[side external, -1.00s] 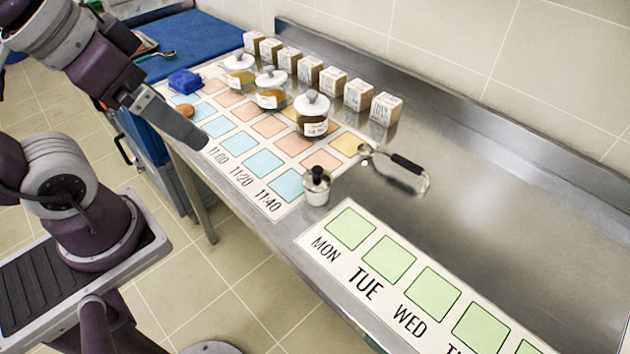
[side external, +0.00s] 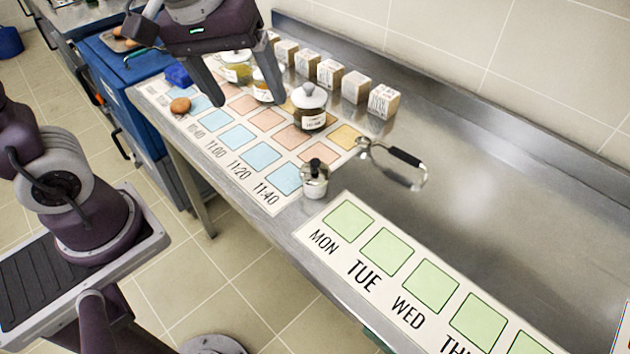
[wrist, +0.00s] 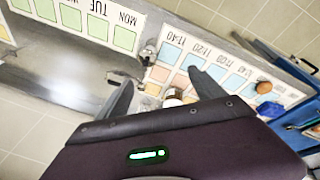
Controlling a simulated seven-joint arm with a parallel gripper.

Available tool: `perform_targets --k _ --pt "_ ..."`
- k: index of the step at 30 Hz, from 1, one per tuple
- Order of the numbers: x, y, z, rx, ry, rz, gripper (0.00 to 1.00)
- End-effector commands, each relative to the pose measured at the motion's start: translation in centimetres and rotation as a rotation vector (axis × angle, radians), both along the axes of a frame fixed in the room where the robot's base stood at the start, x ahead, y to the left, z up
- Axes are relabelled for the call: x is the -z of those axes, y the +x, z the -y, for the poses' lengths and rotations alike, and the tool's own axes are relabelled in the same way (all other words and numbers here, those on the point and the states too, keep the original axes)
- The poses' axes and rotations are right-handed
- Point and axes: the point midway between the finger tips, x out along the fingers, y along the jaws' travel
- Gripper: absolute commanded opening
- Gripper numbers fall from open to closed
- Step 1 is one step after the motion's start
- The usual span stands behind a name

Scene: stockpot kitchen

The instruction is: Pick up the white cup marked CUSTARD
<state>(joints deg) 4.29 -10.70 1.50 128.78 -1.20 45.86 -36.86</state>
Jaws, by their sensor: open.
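No cup with a readable CUSTARD mark shows in these frames. Several labelled white-and-brown blocks (side external: 383,101) stand in a row along the back wall, but their print is too small to read. My gripper (side external: 244,96) is open and empty above the time-marked mat, in front of the lidded jars. It partly hides the jars at the far end in the side view.
A glass jar (side external: 310,105) with a white lid stands on the time mat (side external: 272,205). A small metal pot (side external: 314,180) and a black-handled tool (side external: 398,160) are nearer. A blue object (side external: 178,75) and brown round item (side external: 180,105) lie left.

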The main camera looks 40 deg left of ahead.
Motion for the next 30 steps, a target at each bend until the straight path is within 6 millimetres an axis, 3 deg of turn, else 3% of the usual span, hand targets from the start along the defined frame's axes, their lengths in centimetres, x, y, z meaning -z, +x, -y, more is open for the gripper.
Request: perform_targets --k 3,6,9,13,24,30 --pt "5.1 5.5 1.3 -0.308 -0.063 -0.136 0.78" --pt "9.8 8.6 2.3 -0.541 -0.081 -0.213 0.78" --pt "13.5 10.2 2.9 -0.699 -0.081 -0.257 0.78" --pt "15.7 10.8 3.1 -0.788 -0.078 -0.278 0.78" --pt "21.7 10.3 3.7 -0.795 -0.078 -0.280 0.78" --pt "22.6 10.4 3.7 -0.793 -0.080 -0.276 0.78"
